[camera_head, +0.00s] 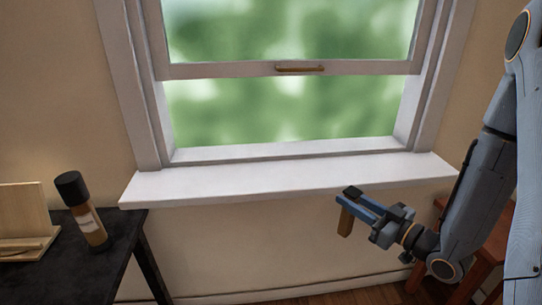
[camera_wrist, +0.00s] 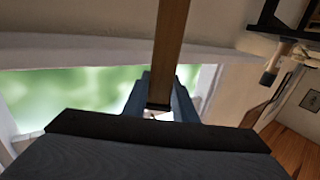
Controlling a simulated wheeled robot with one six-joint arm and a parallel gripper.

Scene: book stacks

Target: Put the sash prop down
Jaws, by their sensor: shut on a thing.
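The sash prop (camera_head: 345,221) is a plain brown wooden stick. My gripper (camera_head: 356,198) is shut on it, in front of the window sill (camera_head: 290,181) on the right side, and part of the stick hangs below the fingers. In the wrist view the sash prop (camera_wrist: 172,45) runs up from between the fingers of my gripper (camera_wrist: 159,100) to the top edge. Its far end is out of that view. The window sash (camera_head: 290,69), with a brass handle, stands raised above an open gap. The prop is apart from the sash.
A dark table (camera_head: 50,275) at the left holds a brown bottle (camera_head: 88,222) with a black cap and a pale wooden holder (camera_head: 24,218). A reddish wooden piece of furniture (camera_head: 488,254) stands behind my arm at the right. The white sill is bare.

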